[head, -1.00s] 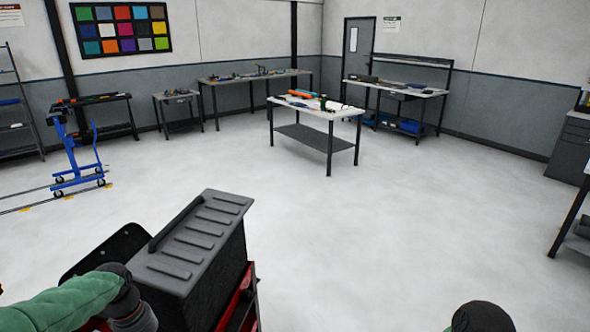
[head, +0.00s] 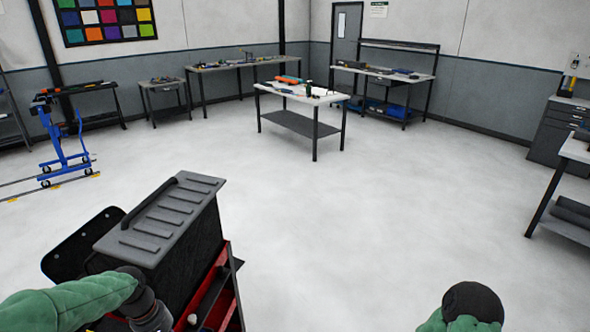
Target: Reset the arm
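My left arm (head: 75,300), in a green sleeve, comes in from the lower left. Its dark joint (head: 148,305) is in front of a black box with a ribbed grey lid (head: 165,218), and I cannot tell whether they touch. My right arm (head: 445,318) shows at the bottom edge, right of centre, as a green sleeve with a dark round joint (head: 474,300). No fingers of either gripper are visible; both hands are out of frame.
The black box stands on a red cart (head: 222,290) at the lower left. A white-topped table (head: 305,97) stands mid-room, with benches along the far walls. A blue wheeled stand (head: 58,145) is at left, a dark-legged bench (head: 560,195) at right. The central floor is clear.

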